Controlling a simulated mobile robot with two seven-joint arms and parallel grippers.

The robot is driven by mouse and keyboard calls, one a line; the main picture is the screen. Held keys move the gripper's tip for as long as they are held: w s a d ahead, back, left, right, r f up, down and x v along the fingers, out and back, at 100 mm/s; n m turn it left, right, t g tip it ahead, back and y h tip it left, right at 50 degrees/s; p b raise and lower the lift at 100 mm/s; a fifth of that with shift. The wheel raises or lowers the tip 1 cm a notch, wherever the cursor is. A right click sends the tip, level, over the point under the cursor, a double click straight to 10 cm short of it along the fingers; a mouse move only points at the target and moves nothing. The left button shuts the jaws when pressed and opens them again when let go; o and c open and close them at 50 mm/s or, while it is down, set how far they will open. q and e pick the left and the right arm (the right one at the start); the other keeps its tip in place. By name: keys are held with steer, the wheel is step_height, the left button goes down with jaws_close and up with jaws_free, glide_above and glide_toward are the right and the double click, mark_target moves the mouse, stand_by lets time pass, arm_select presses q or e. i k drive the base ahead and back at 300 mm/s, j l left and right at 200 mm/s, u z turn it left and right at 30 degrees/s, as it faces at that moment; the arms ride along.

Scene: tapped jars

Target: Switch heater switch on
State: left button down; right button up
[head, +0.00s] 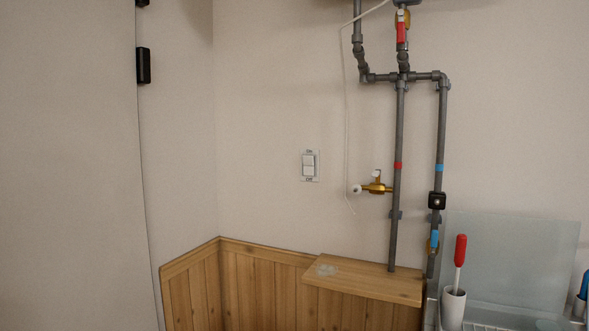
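A small white wall switch (308,165) with two stacked rocker parts is mounted on the plain wall, left of the pipes in the head view. Small dark lettering shows above and below its rockers, too small to read with certainty. I cannot tell which way the rockers are tilted. Neither of my grippers is in the head view, and nothing touches the switch.
Grey pipes (399,140) with a brass tap (377,188) run right of the switch. A thin white cord (345,110) hangs between them. Below, a wooden ledge (370,279) juts out. A white cup (453,308) holds a red-handled tool (460,250). The wall left of the switch is clear.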

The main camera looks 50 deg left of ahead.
mark_target(308, 161)
steer(key=j, duration=0.45)
steer(key=k+j, duration=0.15)
steer(key=j, duration=0.7)
steer(key=k, duration=0.05)
